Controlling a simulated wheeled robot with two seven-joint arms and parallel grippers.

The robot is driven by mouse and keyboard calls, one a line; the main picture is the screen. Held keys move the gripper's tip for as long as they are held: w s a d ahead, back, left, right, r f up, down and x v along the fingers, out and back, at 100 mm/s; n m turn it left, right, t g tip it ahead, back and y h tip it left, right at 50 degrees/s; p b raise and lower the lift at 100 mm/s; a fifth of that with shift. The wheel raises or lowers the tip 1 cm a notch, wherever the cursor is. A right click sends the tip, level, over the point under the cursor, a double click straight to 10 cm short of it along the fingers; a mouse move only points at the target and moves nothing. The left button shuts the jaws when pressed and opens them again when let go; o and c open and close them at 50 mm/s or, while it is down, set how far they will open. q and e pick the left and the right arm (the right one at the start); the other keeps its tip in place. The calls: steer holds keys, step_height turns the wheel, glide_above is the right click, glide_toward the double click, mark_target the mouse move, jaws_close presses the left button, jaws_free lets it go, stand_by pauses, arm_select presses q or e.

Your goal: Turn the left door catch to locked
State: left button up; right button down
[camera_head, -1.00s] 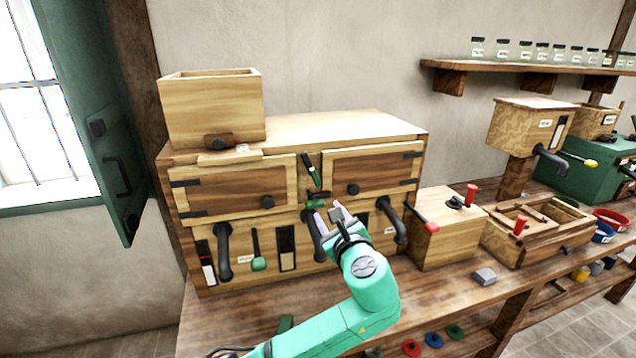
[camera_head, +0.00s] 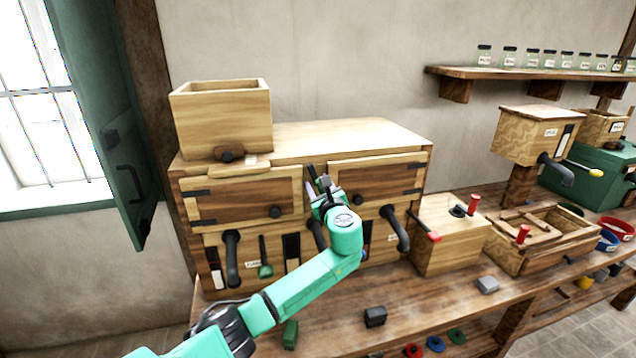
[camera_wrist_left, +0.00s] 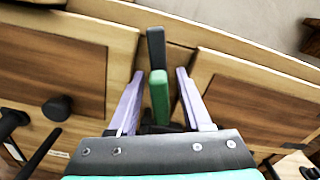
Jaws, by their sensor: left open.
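The left door (camera_head: 240,195) and the right door (camera_head: 375,178) of the wooden cabinet are shut. In the left wrist view, a catch with a dark upper end and a green grip (camera_wrist_left: 159,98) stands nearly upright in the gap between the doors. My left gripper (camera_head: 319,182) is open in front of this gap. In the left wrist view its two pale fingers (camera_wrist_left: 160,75) stand on either side of the green grip; I cannot tell whether they touch it. A lower catch is hidden behind the gripper in the head view. My right gripper is not in view.
Dark curved handles (camera_head: 232,258) stick out of the cabinet's lower front. Round knobs (camera_head: 275,212) stand out from the doors. A box with a red-tipped crank (camera_head: 445,235) is at the right. A dark block (camera_head: 375,316) lies on the bench.

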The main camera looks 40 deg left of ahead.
arm_select(q)
jaws_close()
steer(key=n+b, duration=0.3)
steer(key=shift+d+f, duration=0.1)
steer(key=shift+f, duration=0.1)
steer(key=n+b, duration=0.3)
steer(key=shift+n, duration=0.3)
steer(key=n+b, duration=0.3)
steer(key=n, duration=0.1)
steer(key=shift+n+b, duration=0.3)
steer(key=shift+w+r+n+b, duration=0.1)
steer(key=shift+r+n+b, duration=0.05)
steer(key=shift+n+b, duration=1.1)
steer(key=shift+n, duration=0.25)
